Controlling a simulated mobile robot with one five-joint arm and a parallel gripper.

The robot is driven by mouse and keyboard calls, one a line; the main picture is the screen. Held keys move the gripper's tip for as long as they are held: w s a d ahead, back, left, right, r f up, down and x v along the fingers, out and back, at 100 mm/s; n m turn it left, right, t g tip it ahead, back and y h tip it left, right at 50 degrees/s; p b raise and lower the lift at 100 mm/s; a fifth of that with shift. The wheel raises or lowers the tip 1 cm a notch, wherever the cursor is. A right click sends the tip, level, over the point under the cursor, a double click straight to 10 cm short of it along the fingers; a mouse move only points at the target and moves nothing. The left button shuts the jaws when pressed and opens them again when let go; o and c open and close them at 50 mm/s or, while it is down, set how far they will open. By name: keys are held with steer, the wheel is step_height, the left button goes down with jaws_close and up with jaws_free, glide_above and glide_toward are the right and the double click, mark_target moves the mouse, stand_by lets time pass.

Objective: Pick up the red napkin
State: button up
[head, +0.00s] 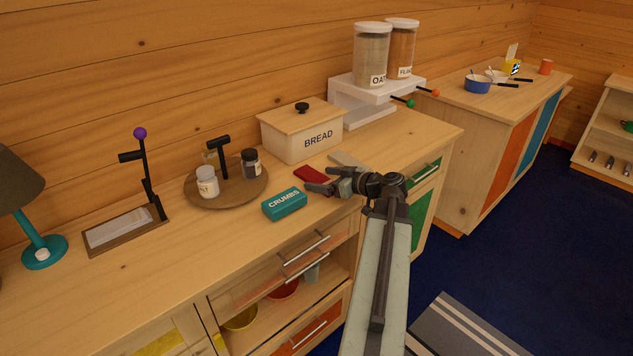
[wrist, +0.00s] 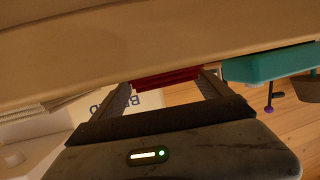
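The red napkin (head: 311,174) lies folded and flat on the wooden counter, in front of the bread box. My gripper (head: 326,187) is low over the counter, right beside the napkin's near right side. In the wrist view my gripper (wrist: 168,88) has its two fingers spread apart. The napkin (wrist: 166,79) shows as a red strip between the fingertips there. I cannot tell whether either finger touches it.
A teal CRUMBS box (head: 284,204) stands close to the left of my gripper. The bread box (head: 301,132) is behind the napkin, and a grey flat item (head: 346,159) lies to its right. A round tray (head: 226,196) with jars is further left.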

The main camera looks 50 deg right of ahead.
steer(key=c, duration=1.2)
steer(key=shift+r, duration=0.15)
